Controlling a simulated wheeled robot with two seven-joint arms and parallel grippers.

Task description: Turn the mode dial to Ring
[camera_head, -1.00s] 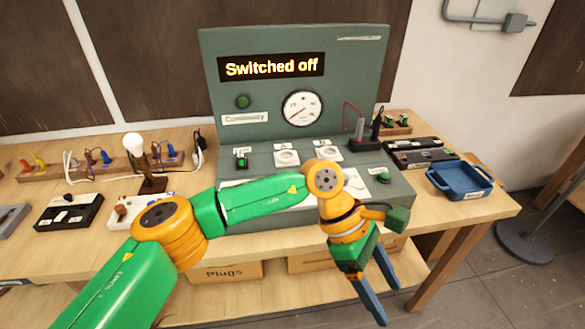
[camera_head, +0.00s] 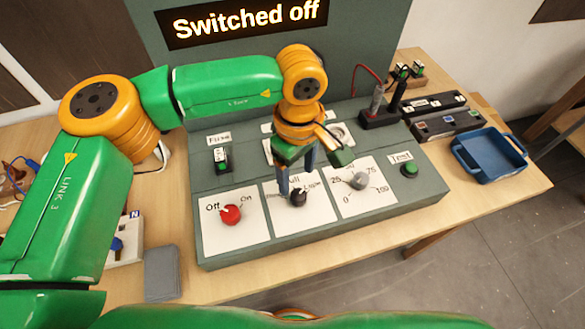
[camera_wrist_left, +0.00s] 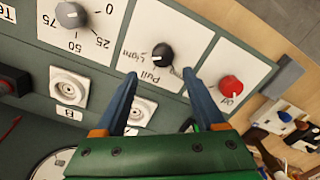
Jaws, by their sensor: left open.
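The mode dial is the black knob (camera_head: 298,199) on the middle white plate of the green console. It also shows in the wrist view (camera_wrist_left: 162,54), with printed words around it, partly hidden or too small to read. I cannot tell for sure which word its pointer faces. My left gripper (camera_head: 296,178) is open and points down at the dial from above and behind. In the wrist view its blue fingertips (camera_wrist_left: 160,75) are spread either side of the dial, and nothing is held. The display (camera_head: 240,20) reads "Switched off".
A red Off/On knob (camera_head: 231,214) sits left of the dial and a grey numbered knob (camera_head: 359,181) right of it. A green Test button (camera_head: 410,170) is further right. A blue tray (camera_head: 490,156) and black probe holder (camera_head: 379,117) stand on the right.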

